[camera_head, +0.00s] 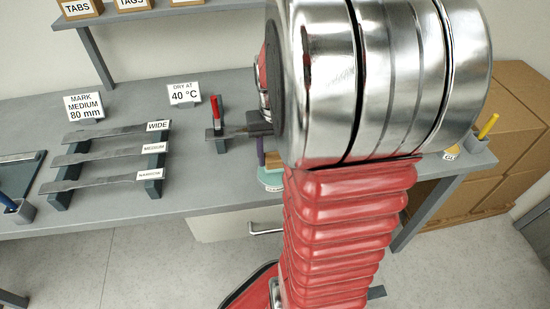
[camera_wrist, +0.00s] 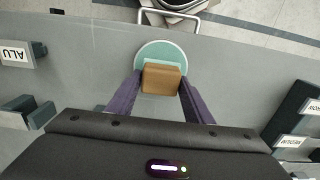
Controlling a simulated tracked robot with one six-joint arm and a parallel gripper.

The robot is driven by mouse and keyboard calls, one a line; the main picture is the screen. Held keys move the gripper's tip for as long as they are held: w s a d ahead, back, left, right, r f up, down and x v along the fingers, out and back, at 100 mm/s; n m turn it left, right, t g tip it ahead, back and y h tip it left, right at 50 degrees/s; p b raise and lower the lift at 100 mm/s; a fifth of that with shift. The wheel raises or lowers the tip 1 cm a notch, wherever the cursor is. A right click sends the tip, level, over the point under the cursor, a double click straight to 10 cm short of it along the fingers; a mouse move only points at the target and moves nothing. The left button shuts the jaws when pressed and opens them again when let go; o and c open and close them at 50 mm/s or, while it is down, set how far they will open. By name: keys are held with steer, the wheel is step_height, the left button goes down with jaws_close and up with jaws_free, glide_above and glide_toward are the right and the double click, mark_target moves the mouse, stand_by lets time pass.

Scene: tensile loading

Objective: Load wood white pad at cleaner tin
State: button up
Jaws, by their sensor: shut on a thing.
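My gripper (camera_wrist: 162,82) has purple fingers shut on a brown wood block (camera_wrist: 162,78), which I take to be the wood pad; no white face shows. In the head view the block (camera_head: 274,160) is partly hidden behind my arm. A round teal piece with a pale rim (camera_wrist: 160,48) lies beyond and below the block, near the table's front edge; it looks like the cleaner tin. The teal piece also shows in the head view (camera_head: 270,181), partly covered by my arm. I cannot tell whether the block touches it.
A rack of metal strips labelled WIDE, MEDIUM and a third size (camera_head: 105,158) stands at left. A small stand with a red clamp (camera_head: 215,112) is just left of my gripper. A drawer handle (camera_head: 265,229) juts out below the table's front edge. Clear tabletop lies between.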

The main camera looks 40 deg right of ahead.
mark_target(274, 154)
steer(key=shift+r, duration=2.3)
steer(key=shift+s, duration=0.1)
